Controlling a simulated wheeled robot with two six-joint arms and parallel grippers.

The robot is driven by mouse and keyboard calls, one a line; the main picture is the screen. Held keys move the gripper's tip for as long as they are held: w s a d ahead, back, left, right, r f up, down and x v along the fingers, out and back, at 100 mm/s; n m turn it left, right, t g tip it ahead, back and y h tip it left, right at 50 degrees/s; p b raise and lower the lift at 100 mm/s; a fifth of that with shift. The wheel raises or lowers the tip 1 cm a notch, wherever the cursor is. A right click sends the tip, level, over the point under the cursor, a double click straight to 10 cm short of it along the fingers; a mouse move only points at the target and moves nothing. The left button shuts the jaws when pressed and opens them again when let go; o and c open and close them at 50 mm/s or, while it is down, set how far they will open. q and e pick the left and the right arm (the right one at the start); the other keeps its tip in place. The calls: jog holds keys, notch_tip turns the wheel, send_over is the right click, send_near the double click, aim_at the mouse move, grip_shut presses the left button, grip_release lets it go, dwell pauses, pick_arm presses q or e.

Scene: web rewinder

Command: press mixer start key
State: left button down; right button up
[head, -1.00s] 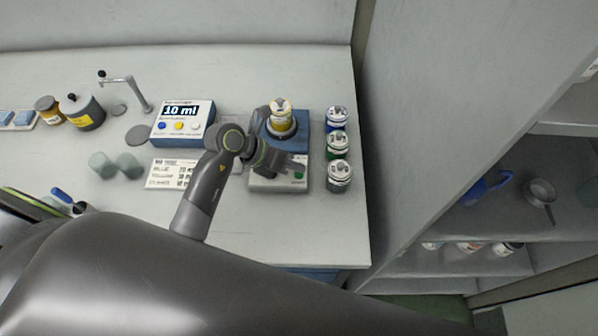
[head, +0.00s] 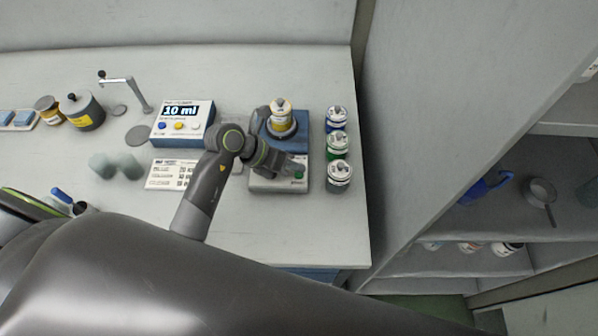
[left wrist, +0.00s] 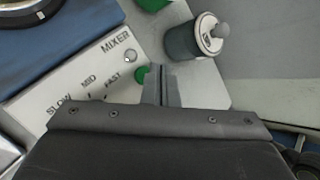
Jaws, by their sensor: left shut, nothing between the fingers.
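The mixer (head: 285,149) has a blue body and a pale front panel (left wrist: 62,85) marked MIXER, SLOW, MID and FAST. A jar with a yellow and white label (head: 281,116) stands on it. A round green key (left wrist: 142,75) shows on the panel in the left wrist view, just left of my fingertips and partly covered by them. The key is a small green spot (head: 299,175) in the head view. My left gripper (head: 297,170) is shut and empty, its tips over the panel's right end (left wrist: 164,68). I cannot tell whether they touch the key.
Jars with blue, green and grey bands (head: 339,176) stand in a column right of the mixer. A dispenser reading 10 ml (head: 183,121) and a printed card (head: 171,174) lie to the left. The table front is clear.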

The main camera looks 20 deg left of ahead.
dwell(0.4)
pick_arm(q)
jog(key=shift+f+b, duration=0.3)
jog(key=shift+f, duration=0.15)
